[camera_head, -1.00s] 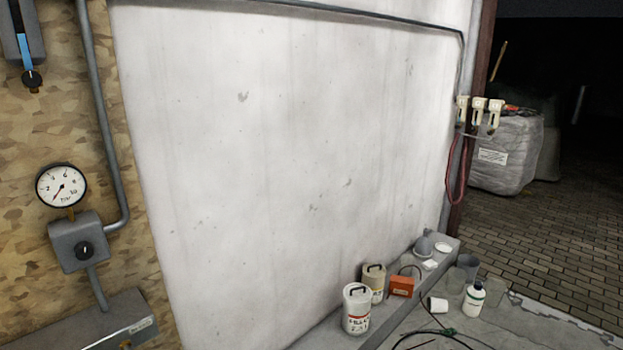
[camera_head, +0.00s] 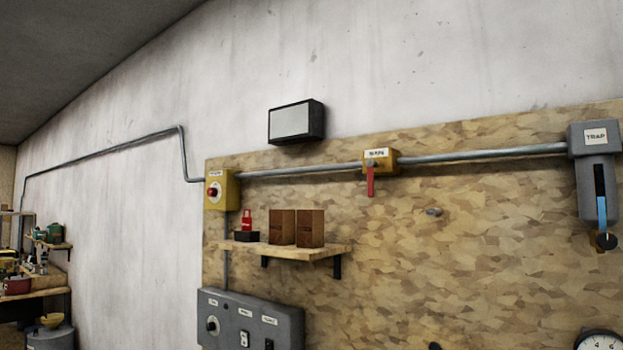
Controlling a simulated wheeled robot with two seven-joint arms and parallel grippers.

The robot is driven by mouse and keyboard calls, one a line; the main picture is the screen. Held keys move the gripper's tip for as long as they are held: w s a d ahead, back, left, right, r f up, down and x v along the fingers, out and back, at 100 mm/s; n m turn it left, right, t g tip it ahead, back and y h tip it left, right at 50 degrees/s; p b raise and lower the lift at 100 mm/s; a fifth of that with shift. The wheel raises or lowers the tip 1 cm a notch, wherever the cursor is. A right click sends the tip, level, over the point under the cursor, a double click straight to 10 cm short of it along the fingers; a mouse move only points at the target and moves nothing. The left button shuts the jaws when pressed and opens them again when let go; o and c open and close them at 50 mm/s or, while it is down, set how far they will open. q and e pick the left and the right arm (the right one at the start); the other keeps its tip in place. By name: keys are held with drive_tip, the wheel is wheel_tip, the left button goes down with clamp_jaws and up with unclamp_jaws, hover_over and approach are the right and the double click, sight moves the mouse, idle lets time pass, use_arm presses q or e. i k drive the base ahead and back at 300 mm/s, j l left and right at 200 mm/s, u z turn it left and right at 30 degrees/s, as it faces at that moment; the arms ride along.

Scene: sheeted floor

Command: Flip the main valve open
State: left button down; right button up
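A yellow valve body (camera_head: 380,160) sits in the grey pipe along the upper part of the wood-chip board, right of the middle of the head view. A white label on it is too blurred to read surely. Its red lever (camera_head: 371,181) hangs straight down, across the line of the pipe. Neither of my grippers shows in the head view.
A yellow box with a red button (camera_head: 213,191) is at the pipe's left end. A small shelf (camera_head: 290,248) holds wooden blocks and a red item. A grey trap unit with blue lever (camera_head: 597,175) hangs right. A grey switch panel (camera_head: 250,322) is below.

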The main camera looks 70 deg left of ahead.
sight(371, 164)
drive_tip(key=u, duration=1.75)
